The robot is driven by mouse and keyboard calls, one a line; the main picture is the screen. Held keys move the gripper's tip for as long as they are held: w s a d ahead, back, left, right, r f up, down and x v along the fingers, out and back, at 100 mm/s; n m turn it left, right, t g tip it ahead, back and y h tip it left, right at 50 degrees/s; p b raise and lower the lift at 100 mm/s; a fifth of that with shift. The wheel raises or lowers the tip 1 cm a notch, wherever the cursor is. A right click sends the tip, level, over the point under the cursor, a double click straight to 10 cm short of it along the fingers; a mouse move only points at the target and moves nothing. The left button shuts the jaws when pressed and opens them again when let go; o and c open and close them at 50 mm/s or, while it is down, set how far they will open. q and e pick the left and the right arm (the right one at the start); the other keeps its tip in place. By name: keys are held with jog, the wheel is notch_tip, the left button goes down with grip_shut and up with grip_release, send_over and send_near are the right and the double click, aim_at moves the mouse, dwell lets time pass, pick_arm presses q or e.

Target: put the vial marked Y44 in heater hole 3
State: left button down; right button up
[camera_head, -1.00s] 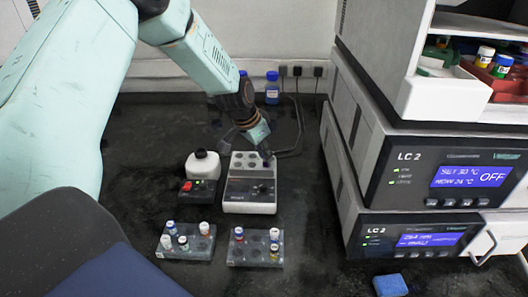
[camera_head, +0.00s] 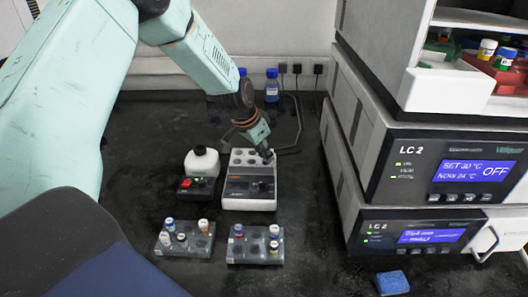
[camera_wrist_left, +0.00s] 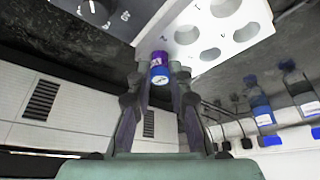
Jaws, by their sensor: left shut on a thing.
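My left gripper (camera_head: 268,155) is at the right back part of the white heater block (camera_head: 248,203), over its hole area. In the left wrist view my left gripper (camera_wrist_left: 160,80) is shut on a small vial (camera_wrist_left: 159,70) with a blue and purple end and some white marking. I cannot read the marking as Y44. The vial is beside the edge of the heater's holed top (camera_wrist_left: 205,62); whether its lower end is in a hole I cannot tell. Several round holes show open there. My right gripper is not in view.
Two vial racks (camera_head: 190,250) (camera_head: 243,259) with capped vials stand in front of the heater. A white bottle (camera_head: 203,164) and a small red-switch box (camera_head: 196,188) are to its left. Blue-capped bottles (camera_head: 271,88) stand behind. LC 2 units (camera_head: 440,170) are at right; a blue block (camera_head: 391,283) lies before them.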

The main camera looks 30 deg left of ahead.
pick_arm(q)
jog(key=shift+f, duration=0.2)
jog(key=c, duration=1.2)
grip_release()
jog(key=shift+o, duration=0.3)
jog(key=o, duration=0.3)
jog(key=shift+r, duration=0.15)
jog(key=shift+r+p, duration=2.7)
jog(key=shift+r, duration=0.2)
